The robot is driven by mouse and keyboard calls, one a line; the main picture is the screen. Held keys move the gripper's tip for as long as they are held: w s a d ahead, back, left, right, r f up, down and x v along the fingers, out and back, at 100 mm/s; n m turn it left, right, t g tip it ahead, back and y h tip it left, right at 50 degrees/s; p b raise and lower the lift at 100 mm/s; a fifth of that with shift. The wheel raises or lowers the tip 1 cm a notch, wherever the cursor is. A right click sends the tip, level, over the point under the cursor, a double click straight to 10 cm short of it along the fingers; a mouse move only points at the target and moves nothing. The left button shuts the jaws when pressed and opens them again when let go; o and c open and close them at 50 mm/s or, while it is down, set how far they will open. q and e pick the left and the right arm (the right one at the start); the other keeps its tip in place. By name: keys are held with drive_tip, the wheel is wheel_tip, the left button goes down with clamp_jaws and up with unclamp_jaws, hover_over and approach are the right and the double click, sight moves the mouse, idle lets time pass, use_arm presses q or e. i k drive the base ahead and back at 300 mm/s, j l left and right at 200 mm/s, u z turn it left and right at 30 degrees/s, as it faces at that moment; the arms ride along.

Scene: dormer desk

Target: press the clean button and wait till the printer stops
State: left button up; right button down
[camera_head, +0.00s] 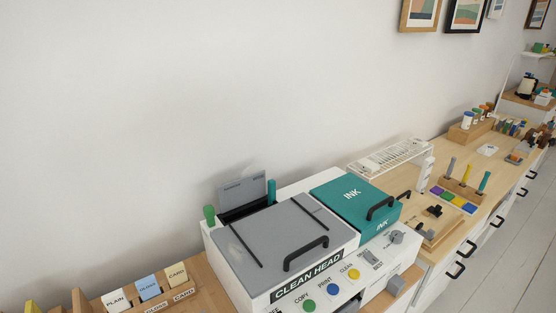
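The white printer (240,288) stands on the desk in the lower middle of the head view. Its grey lid (275,235) with a black handle is down, and its front carries a "CLEAN HEAD" label. On the front panel, the yellow button (354,274) sits beside the word CLEAN. The blue button (333,290) is by PRINT and the green button (309,304) is by COPY. The teal ink cover (352,199) is down. Whether the printer is running cannot be told. Neither of my grippers is in view.
A wooden card holder (187,286) with paper cards stands left of the printer. A grey knob (396,237) is at the panel's right end. Right of the printer, the desk holds a white rack (392,157) and a wooden tool block (460,188).

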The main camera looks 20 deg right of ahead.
sight(353, 273)
drive_tip(key=l+z, duration=0.1)
drive_tip(key=z, duration=0.3)
drive_tip(key=l+z, duration=0.15)
drive_tip(key=z, duration=0.25)
drive_tip(key=l+z, duration=0.1)
drive_tip(key=z, duration=0.3)
